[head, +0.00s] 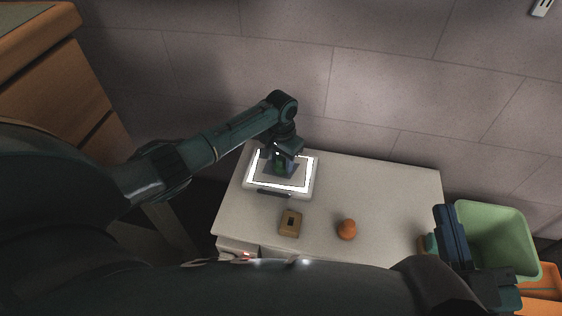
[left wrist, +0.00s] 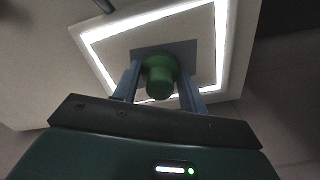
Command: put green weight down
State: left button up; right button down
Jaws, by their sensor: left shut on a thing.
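The green weight (left wrist: 160,78) is between the two fingers of my left gripper (left wrist: 162,85), which is shut on it. The weight is over the dark square in the middle of a white-framed, lit plate (left wrist: 100,32). I cannot tell whether its base touches the plate. In the head view the left gripper (head: 283,165) is above the lit plate (head: 308,190) at the back left of the table, and the green weight (head: 281,168) is mostly hidden by it. My right gripper (head: 452,238) is by the table's right edge, and its finger gap is not clear.
On the white table (head: 385,200) stand a brown block with a dark opening (head: 290,223) and an orange weight-like piece (head: 347,229). A green bin (head: 495,225) and an orange bin (head: 540,290) are to the right. The right-hand part of the tabletop is mostly clear.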

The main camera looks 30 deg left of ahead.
aim_at(281, 157)
pick_arm(q)
jog(key=o, duration=1.1)
jog(key=shift+f, duration=0.2)
jog(key=shift+o, duration=0.2)
notch_tip(281, 157, up, 3)
jog(key=shift+f+p, duration=0.15)
jog(key=shift+p, duration=1.05)
notch_tip(281, 157, up, 5)
jog(key=p, duration=0.5)
jog(key=shift+p, duration=0.4)
notch_tip(281, 157, up, 3)
jog(key=p, duration=0.3)
jog(key=shift+r+p, duration=0.85)
jog(key=shift+p, duration=0.25)
pick_arm(e)
jog(key=shift+s+d+f+m+g+h, duration=0.15)
jog(key=shift+d+m+g+h, duration=0.1)
jog(key=shift+d+g+h, duration=0.45)
jog(key=shift+s+d+r+m+g+h, duration=0.15)
jog(key=shift+d+g+h, duration=0.25)
jog(key=shift+g+h, duration=0.5)
jog(key=shift+s+d+f+m+g+h, duration=0.2)
jog(key=shift+d+m+g+h, duration=0.1)
jog(key=shift+d+g+h, duration=0.5)
